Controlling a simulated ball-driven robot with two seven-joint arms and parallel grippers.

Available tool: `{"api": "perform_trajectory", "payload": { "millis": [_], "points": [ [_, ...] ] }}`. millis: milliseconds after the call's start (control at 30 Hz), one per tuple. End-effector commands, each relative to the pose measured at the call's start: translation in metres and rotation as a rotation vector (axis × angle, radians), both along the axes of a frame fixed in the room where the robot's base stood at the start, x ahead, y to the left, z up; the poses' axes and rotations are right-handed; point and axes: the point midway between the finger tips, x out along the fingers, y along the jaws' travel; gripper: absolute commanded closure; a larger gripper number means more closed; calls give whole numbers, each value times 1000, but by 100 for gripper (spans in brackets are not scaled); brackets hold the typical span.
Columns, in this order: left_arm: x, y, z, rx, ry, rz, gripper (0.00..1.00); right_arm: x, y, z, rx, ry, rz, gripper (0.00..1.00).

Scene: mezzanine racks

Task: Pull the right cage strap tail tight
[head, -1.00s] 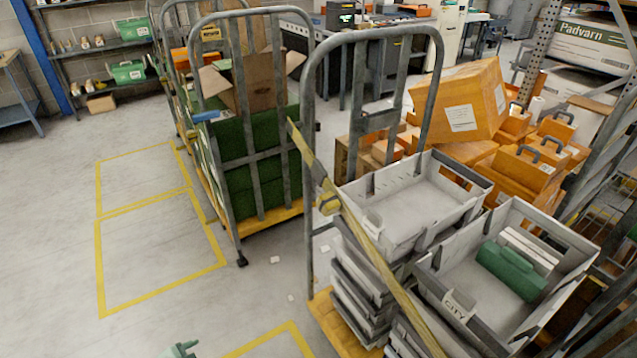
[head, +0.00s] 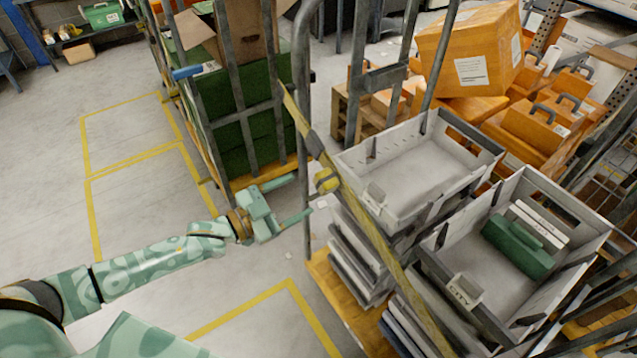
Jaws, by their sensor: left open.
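The right cage (head: 308,130) is a grey tube frame on a yellow base, holding stacked grey trays (head: 400,170). A yellow strap (head: 385,245) runs diagonally across its front. A yellow lump on the strap (head: 326,181), perhaps its buckle or tail, sits near the cage's left upright. I cannot tell a separate loose tail. My left gripper (head: 302,198) reaches in from the left, with its two fingers apart and empty. Its fingertips are just left of the yellow lump and appear close to the upright. I cannot tell whether they touch anything. My right gripper is not in view.
Another cage (head: 245,115) with green crates stands at the left behind my gripper. Orange cases and a large orange box (head: 468,50) are piled behind the right cage. A green case (head: 518,247) lies in the front tray. Open floor with yellow lines (head: 135,160) is at the left.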

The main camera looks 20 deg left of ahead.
Motion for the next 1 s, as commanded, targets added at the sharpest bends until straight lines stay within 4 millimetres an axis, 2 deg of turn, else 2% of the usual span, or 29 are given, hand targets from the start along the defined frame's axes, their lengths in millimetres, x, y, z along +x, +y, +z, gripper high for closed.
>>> {"api": "perform_trajectory", "payload": {
  "millis": [100, 300, 700, 733, 933, 967, 1000],
  "points": [
    [23, -18, 0, -2, -2, 1, 33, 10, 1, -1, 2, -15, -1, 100],
    [47, -37, -1, 0, 0, 1, 33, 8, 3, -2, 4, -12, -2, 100],
    [56, -43, -1, 1, 1, 1, 33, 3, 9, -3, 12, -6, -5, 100],
    [56, -43, -1, 1, 1, 1, 36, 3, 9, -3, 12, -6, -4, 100],
    [55, -43, -1, 1, 1, 1, 91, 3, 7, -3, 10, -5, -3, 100],
    [55, -43, -1, 1, 1, 1, 96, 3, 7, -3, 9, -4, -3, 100],
    [55, -44, -1, 1, 1, 1, 96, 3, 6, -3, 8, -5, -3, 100]
  ]
}}
